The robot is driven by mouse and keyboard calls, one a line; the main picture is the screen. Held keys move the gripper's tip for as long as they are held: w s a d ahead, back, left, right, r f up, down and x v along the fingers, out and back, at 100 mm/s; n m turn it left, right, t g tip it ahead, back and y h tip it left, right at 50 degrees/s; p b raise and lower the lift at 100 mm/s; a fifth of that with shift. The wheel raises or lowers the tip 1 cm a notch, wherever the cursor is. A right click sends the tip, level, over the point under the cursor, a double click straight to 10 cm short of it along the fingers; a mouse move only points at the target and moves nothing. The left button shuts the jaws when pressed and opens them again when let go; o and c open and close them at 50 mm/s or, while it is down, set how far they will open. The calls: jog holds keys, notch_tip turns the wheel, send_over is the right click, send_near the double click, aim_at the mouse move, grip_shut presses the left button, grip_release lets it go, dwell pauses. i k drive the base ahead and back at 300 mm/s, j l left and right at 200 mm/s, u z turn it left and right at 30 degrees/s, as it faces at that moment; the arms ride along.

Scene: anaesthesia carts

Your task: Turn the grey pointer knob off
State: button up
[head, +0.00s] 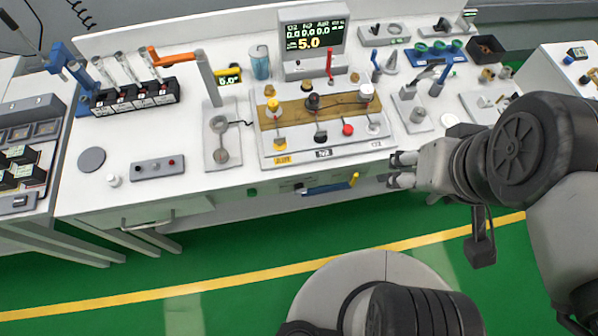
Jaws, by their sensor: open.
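I cannot make out the grey pointer knob for certain. A small dark fitting on the cart's front face (299,187) is too small to read as a pointer. My gripper (396,170) reaches in from the right, at the front edge of the white cart (225,187), with its fingers pointing left. Its two fingers are apart, and nothing shows between them. The gripper and wrist hide part of the front face behind them, where something small and dark peeks out beside the lower finger.
A blue lever (325,188) with a yellow tip lies left of my gripper on the front face, beside a green button (252,191). Above stands a panel with yellow, black and red knobs (347,129) and a display (312,38). Green floor (230,265) in front is clear.

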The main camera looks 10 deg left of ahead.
aim_at(299, 188)
jog(key=u, duration=0.9)
jog(key=k+j+u, duration=0.1)
jog(key=j, duration=0.45)
jog(key=j+u, duration=0.1)
jog(key=j, duration=0.5)
